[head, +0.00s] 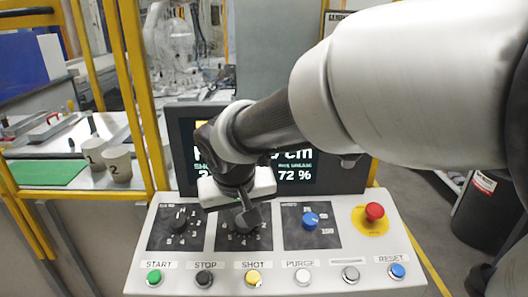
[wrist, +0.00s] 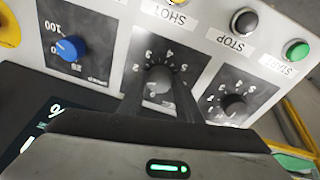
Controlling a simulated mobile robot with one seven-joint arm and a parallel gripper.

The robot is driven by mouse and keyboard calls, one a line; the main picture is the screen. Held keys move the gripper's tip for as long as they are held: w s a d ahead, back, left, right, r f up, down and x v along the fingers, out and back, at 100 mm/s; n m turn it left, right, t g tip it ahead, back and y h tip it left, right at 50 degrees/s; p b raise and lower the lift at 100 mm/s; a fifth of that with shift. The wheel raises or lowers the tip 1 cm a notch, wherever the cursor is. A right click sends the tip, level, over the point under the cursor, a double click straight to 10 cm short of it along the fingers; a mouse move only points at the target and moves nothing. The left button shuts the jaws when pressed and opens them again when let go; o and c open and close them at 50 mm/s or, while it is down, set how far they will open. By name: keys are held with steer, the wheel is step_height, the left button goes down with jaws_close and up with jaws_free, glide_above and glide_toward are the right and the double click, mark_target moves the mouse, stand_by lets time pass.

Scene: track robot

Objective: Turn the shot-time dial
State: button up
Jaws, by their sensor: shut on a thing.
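The shot-time dial is taken to be the middle dark knob (wrist: 159,80) on the control panel; its own label is not readable. It sits on a black plate with numbers around it, seen upside down in the wrist view. My gripper (wrist: 160,92) is shut on this dial, with one finger on each side. In the head view my gripper (head: 246,210) reaches down onto the middle plate and hides most of the dial. The dial's exact pointer setting cannot be told.
Another black dial (head: 179,222) is to the left and a blue knob (head: 311,220) to the right. A red stop button (head: 374,211) stands at the far right. Push buttons, including yellow SHOT (head: 252,277), line the front. A screen (head: 300,160) rises behind the panel.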

steer(key=n+p, duration=0.2)
steer(key=n, duration=0.1)
steer(key=shift+r, duration=0.15)
steer(key=n+y+p, duration=0.1)
steer(key=n+p, duration=0.2)
steer(key=n, duration=0.1)
steer(key=shift+d+r+p, duration=0.1)
steer(key=shift+d+p, duration=0.05)
steer(key=shift+p, duration=0.15)
steer(key=n+p, duration=0.3)
steer(key=shift+p, duration=0.4)
steer(key=n+p, duration=0.3)
steer(key=shift+w+d+g+y, duration=0.1)
steer(key=shift+w+g+y, duration=0.05)
steer(key=shift+g+y, duration=0.2)
steer(key=shift+f+n, duration=0.25)
steer(key=shift+n, duration=0.05)
steer(key=o, duration=1)
steer(key=shift+o, duration=0.2)
